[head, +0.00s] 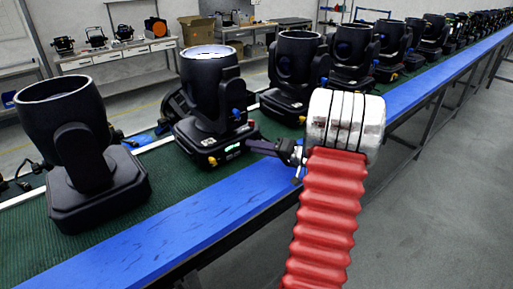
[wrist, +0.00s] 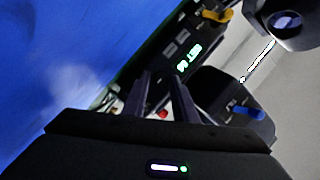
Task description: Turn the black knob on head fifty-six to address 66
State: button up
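A black moving-head light (head: 210,95) with a lit green display stands on the green-topped bench, second from the left; I cannot read its number in the head view. My gripper (head: 258,146) reaches in from the right, at the front of its base. In the wrist view my gripper (wrist: 163,82) has its two dark fingers up against the base panel, with a gap between them lower down. The tilted green display (wrist: 187,60) seems to read "SET" and two digits, perhaps 64. The black knob is not distinct; the dark fingertips hide that spot, so I cannot tell whether they hold it.
A yellow part (wrist: 216,15) and a blue part (wrist: 248,112) lie near the fingers. A red dot (wrist: 163,114) shows between them. Another light (head: 85,150) stands left, and several run off to the right. The blue bench edge (head: 180,222) runs along the front; the floor right is clear.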

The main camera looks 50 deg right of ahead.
jog(key=v, duration=1.3)
jog(key=shift+s+d, duration=0.1)
jog(key=shift+s, duration=0.25)
